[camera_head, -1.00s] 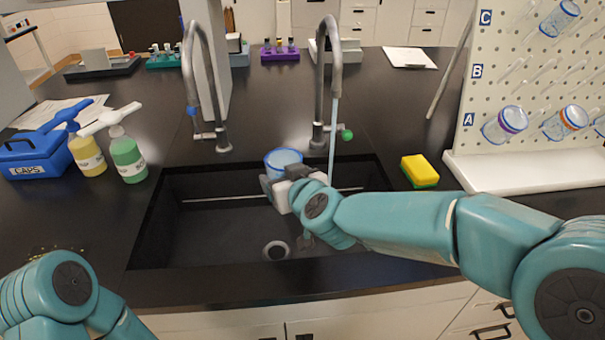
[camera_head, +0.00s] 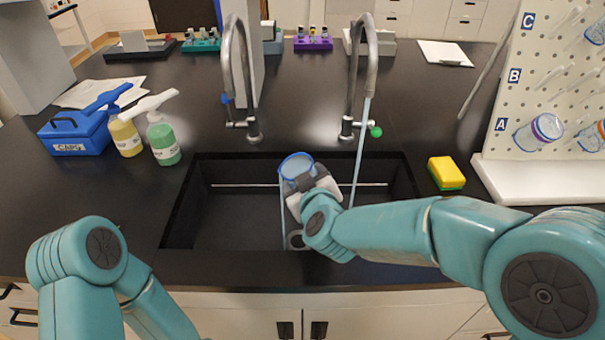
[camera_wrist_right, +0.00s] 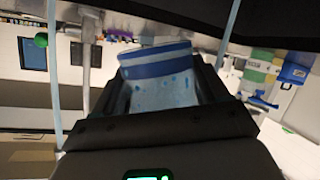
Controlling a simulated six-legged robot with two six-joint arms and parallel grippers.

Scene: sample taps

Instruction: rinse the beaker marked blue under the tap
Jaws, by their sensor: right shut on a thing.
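The beaker with the blue band (camera_head: 297,170) is over the sink, its blue rim tilted. My right gripper (camera_head: 312,184) is shut on it. In the right wrist view the beaker (camera_wrist_right: 160,78) shows its blue band and drops on its wall, between the gripper's dark fingers (camera_wrist_right: 163,108). Water (camera_head: 361,150) runs from the right tap (camera_head: 366,62), which has a green knob, and falls to the right of the beaker, apart from it. A thin stream (camera_head: 283,212) falls from the beaker's left side into the sink. My left gripper is out of view; only its arm shows.
The dark sink (camera_head: 225,222) lies below, with a left tap (camera_head: 238,70) showing no water. Soap bottles (camera_head: 163,140) and a blue caps box (camera_head: 75,135) stand left. A yellow sponge (camera_head: 446,170) and a pegboard with beakers (camera_head: 500,100) stand right.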

